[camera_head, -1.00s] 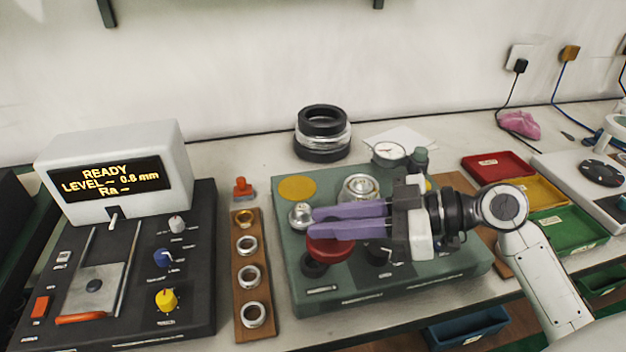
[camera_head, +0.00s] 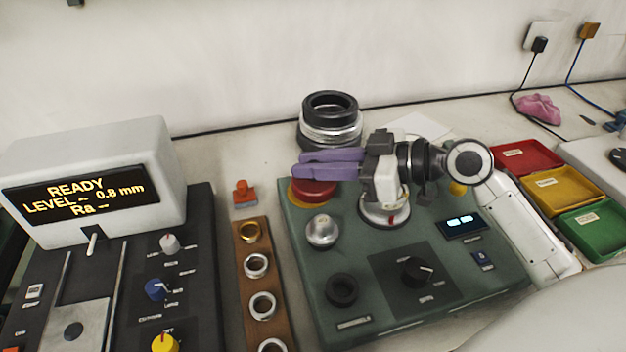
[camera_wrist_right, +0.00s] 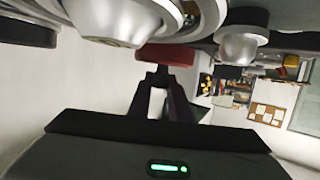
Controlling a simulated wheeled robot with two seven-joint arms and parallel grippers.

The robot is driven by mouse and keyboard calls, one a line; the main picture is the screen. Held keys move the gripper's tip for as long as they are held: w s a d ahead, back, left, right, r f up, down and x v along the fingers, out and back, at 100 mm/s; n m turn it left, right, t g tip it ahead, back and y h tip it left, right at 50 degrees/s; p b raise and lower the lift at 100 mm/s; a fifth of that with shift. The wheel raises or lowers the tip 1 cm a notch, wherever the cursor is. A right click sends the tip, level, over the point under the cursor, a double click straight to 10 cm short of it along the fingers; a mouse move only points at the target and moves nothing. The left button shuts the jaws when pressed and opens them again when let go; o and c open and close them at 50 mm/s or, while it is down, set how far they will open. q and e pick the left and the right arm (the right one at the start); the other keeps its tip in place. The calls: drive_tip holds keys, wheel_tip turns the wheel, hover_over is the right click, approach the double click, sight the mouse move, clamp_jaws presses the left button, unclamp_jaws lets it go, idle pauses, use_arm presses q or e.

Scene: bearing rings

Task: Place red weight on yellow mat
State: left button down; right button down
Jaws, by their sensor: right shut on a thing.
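The yellow mat (camera_head: 295,199) is at the back left corner of the green machine top. The weight is over the mat and covers most of it; only a thin yellow edge shows. I cannot tell whether the weight touches the mat. In the right wrist view the red weight (camera_wrist_right: 165,55) sits at the fingertips. My left gripper is not in view.
A silver knob (camera_head: 322,231) and a black ring (camera_head: 341,290) stand on the green machine (camera_head: 330,318) in front of the weight. Stacked black and silver rings (camera_head: 331,120) stand behind. A wooden strip with metal rings (camera_head: 259,285) lies to the left.

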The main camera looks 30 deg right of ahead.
sight(314, 181)
drive_tip(key=shift+f, duration=1.6)
drive_tip(key=shift+f, duration=0.1)
drive_tip(key=shift+f+b, duration=0.15)
drive_tip(key=shift+b, duration=0.25)
drive_tip(key=c, duration=1.6)
unclamp_jaws()
drive_tip(key=shift+c, duration=0.2)
drive_tip(key=shift+r, duration=0.2)
drive_tip(key=b+v, duration=0.1)
drive_tip(key=v, duration=1)
drive_tip(key=shift+s+d+r, duration=0.1)
drive_tip(key=shift+s+d, duration=0.2)
